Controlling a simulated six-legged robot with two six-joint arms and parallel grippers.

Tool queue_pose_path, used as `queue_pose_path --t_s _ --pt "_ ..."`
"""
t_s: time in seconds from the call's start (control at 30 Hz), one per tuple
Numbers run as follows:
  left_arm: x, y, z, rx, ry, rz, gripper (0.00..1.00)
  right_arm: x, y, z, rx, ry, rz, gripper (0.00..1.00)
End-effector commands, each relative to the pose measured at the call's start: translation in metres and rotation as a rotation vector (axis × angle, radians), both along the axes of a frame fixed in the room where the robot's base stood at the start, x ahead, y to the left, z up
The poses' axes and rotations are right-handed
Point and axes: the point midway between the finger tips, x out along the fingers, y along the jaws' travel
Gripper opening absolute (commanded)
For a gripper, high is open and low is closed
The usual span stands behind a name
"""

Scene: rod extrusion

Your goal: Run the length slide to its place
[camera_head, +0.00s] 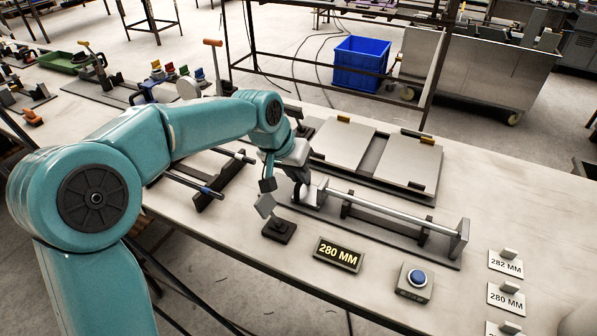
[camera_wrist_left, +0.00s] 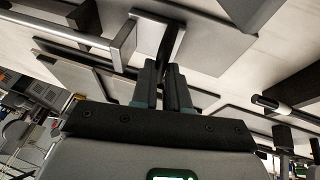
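The length gauge (camera_head: 392,216) lies on the bench with a bright rod along a dark base and an upright end plate (camera_head: 459,238) at its right. The length slide, a pale plate with a dark grip, stands at the gauge's left end, partly hidden by my left gripper (camera_head: 284,196). In the left wrist view, the slide's plate (camera_wrist_left: 177,38) is just beyond my left fingers (camera_wrist_left: 162,84), which are close together with the thin dark grip between their tips. The exact contact is hard to see. My right gripper is out of view.
A "280 MM" sign (camera_head: 338,254) and a blue button (camera_head: 417,278) stand in front of the gauge. Number cards (camera_head: 505,297) are at the right. Pale flat plates (camera_head: 411,163) lie behind. A small black stand (camera_head: 279,231) is close to my left gripper.

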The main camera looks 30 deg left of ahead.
Motion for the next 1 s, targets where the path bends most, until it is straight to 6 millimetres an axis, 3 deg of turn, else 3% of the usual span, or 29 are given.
queue_pose_path --t_s 0.23,0.5,0.6,0.93,0.97,1.0 --pt "0.000 0.008 0.001 0.000 0.000 0.003 0.00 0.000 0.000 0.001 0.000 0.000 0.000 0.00" --pt "-0.003 0.064 0.002 0.001 0.000 0.006 0.00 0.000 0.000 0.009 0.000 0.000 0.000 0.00" --pt "-0.004 0.074 0.002 0.001 -0.001 0.004 0.00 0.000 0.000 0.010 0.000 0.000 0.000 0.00" --pt "-0.004 0.078 0.002 0.004 -0.005 0.002 0.00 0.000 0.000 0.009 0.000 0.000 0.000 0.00" --pt "-0.004 0.079 0.002 0.005 -0.004 0.003 0.24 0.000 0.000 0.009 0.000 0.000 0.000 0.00" --pt "-0.004 0.079 0.002 0.005 -0.004 0.003 0.37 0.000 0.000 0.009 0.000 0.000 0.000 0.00"
